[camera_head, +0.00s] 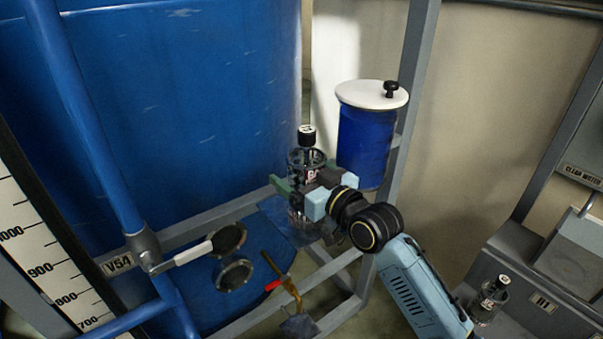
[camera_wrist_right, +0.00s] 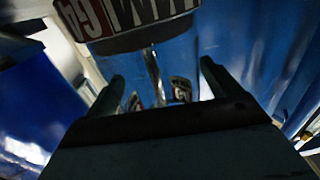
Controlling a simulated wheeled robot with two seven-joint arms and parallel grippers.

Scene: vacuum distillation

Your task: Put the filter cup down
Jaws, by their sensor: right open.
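The filter cup (camera_head: 305,158) is a clear cylinder with a black knob on top and a dark and red label. It stands upright over a blue ledge beside the large blue tank. My right gripper (camera_head: 300,190) is at the cup's lower part, its jaws open, and partly hides it. I cannot tell whether a finger touches the cup. In the right wrist view, the two dark fingers (camera_wrist_right: 163,85) are spread apart, with a label-bearing dark part (camera_wrist_right: 125,30) above and beyond them. My left gripper is out of view.
A blue drum with a white lid (camera_head: 371,95) stands just behind the cup, near a grey upright post (camera_head: 412,60). A valve with a white handle (camera_head: 190,253) is at lower left. A similar clear cup (camera_head: 489,299) sits on the grey equipment at lower right.

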